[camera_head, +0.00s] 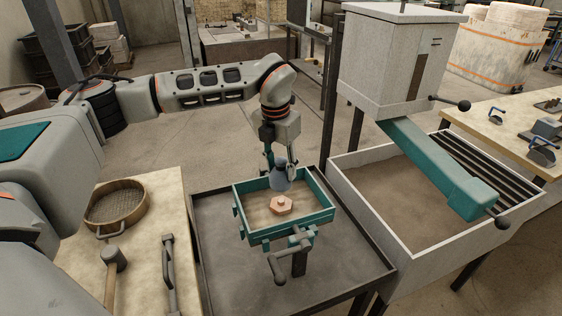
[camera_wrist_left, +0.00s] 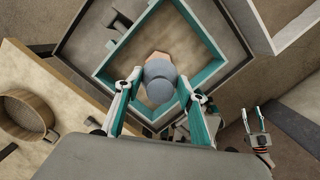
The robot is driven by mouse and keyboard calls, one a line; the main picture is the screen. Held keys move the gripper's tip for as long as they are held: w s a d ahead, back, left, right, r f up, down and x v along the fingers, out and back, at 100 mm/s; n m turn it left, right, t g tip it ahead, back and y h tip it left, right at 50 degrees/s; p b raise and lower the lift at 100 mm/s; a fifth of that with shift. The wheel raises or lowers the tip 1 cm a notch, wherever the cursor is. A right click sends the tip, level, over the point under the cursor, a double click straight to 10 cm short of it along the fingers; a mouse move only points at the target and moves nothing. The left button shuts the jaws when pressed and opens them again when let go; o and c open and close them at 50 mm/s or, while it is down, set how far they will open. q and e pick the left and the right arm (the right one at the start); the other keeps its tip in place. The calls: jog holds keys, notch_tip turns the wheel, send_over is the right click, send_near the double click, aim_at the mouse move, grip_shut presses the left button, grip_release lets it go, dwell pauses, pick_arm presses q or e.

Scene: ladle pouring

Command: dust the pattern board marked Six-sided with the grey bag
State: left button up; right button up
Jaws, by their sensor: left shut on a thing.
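My left gripper (camera_head: 279,160) is shut on the grey bag (camera_head: 280,181) and holds it over the teal-framed box. The bag also shows between the fingers in the left wrist view (camera_wrist_left: 160,88). Below and slightly in front of it, the pattern board (camera_head: 258,216) lies inside the teal frame (camera_head: 287,232), with a pinkish six-sided pattern (camera_head: 283,206) raised on it. In the left wrist view the bag hides most of this pattern. No marking is readable. My right gripper (camera_wrist_left: 254,116) appears only at the right of the left wrist view, empty with fingers apart.
A sieve (camera_head: 117,205), a mallet (camera_head: 113,262) and a metal tool (camera_head: 169,275) lie on the left bench (camera_head: 75,262). A clamp handle (camera_head: 287,258) sticks out at the frame's front. A sand bin (camera_head: 370,195) with a teal chute (camera_head: 440,168) stands to the right.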

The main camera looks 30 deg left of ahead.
pick_arm(q)
notch_tip(320, 180, up, 5)
jog(key=shift+p, duration=1.15)
jog(key=shift+r, duration=0.1)
notch_tip(320, 180, down, 5)
jog(key=b, duration=0.3)
notch_tip(320, 180, up, 5)
jog(key=p, duration=0.3)
jog(key=shift+r, duration=0.1)
